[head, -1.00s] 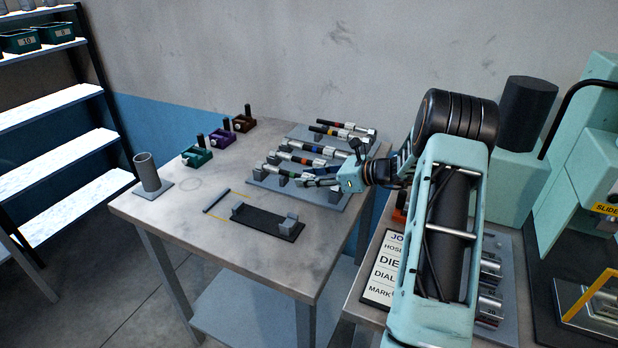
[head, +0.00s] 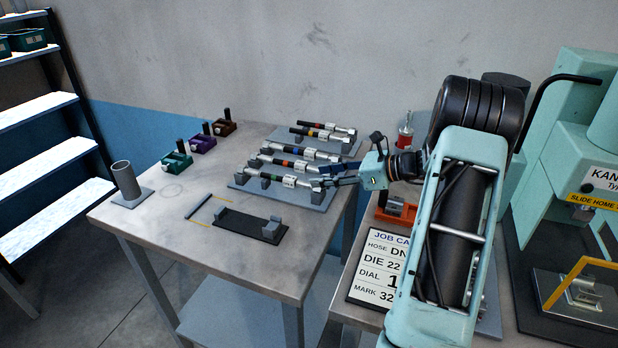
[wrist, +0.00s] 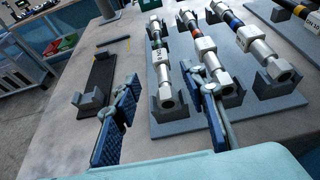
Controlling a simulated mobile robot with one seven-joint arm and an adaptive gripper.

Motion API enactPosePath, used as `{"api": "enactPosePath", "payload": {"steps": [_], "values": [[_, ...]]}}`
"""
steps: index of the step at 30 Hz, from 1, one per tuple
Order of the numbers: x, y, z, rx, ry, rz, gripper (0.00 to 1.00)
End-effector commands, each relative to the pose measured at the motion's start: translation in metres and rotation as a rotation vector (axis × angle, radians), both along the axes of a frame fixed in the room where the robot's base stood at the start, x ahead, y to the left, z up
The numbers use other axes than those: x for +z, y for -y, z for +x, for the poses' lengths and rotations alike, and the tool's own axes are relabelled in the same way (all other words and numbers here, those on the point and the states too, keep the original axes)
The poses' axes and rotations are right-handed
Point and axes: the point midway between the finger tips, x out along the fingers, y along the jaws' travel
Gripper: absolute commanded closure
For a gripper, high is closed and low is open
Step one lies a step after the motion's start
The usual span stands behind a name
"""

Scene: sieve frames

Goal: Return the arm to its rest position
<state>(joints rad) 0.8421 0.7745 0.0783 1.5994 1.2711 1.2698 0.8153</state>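My gripper (head: 340,174) hangs at the right edge of the left table (head: 185,235), close to the nearest hose assembly on the grey rack (head: 290,192). My arm (head: 445,225) reaches in from the right, bent at the black elbow joint.
A black cradle (head: 240,226), a grey tube stand (head: 124,182) and several coloured blocks stand on the left table. A job card (head: 385,265), an orange block (head: 396,208) and a teal press (head: 560,150) are on the right. Shelves stand far left.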

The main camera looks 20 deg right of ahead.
Motion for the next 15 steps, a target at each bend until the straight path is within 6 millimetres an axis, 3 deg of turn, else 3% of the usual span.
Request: {"api": "enactPosePath", "payload": {"steps": [15], "values": [[0.0044,0.0079,-0.0081,0.000,-0.001,-0.001,0.60]]}}
